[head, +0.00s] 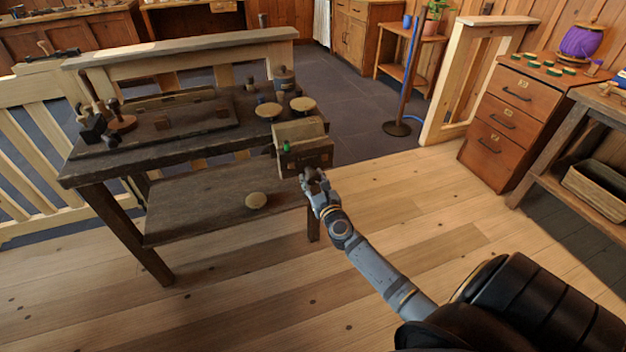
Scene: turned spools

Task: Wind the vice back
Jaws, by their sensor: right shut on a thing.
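The vice (306,157) is a wooden block fixed at the front right corner of the dark workbench (70,178). A small green thing (287,146) shows between its pale rear jaw and its darker front jaw. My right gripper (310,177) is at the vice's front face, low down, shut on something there. The fingers hide most of what they hold, which appears to be the vice's handle. My left gripper is not in the picture.
Two pale round discs (268,110) (303,104), a jar (284,77) and a dark board (165,122) are on the bench. A drawer cabinet (512,110) stands right. The floor between is clear.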

